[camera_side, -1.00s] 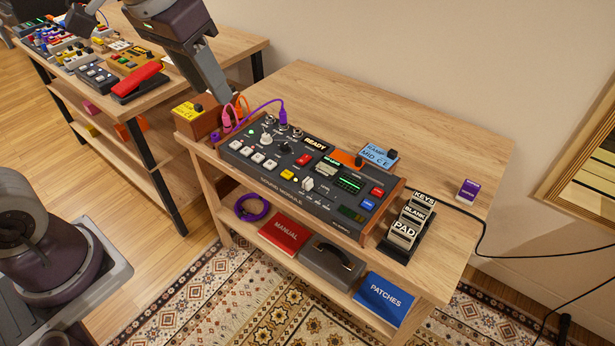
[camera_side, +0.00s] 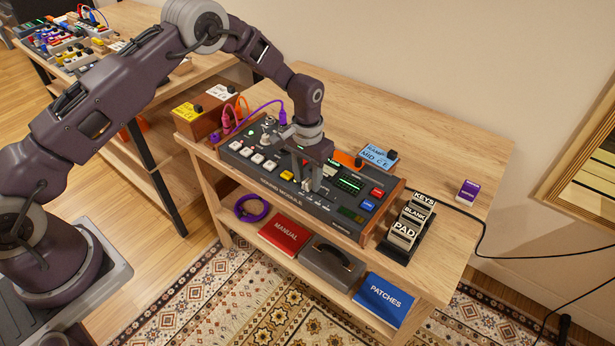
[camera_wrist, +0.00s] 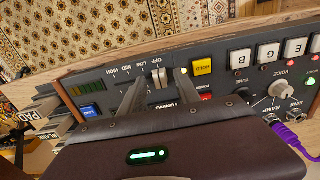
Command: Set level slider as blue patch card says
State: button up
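The level slider's pale cap (camera_wrist: 161,76) shows in the wrist view beside the labels OFF, LOW, MID and HIGH, at the OFF end of the row. My gripper (camera_wrist: 160,80) is open, with one finger on each side of the cap and a visible gap to each. In the side view my gripper (camera_side: 307,186) is down at the sound module (camera_side: 270,185) and hides most of the slider. The blue patch card (camera_side: 377,154) lies behind the module. Its lower line seems to read MID C E; its upper line is hard to read.
A yellow HOLD button (camera_wrist: 203,66) is close to one finger in the wrist view. Red and blue buttons (camera_side: 368,205) are right of the gripper. Plugged cables (camera_side: 240,110) rise at the module's left.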

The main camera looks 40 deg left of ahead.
jog(key=shift+f, duration=0.15)
grip_shut()
dwell(1.4)
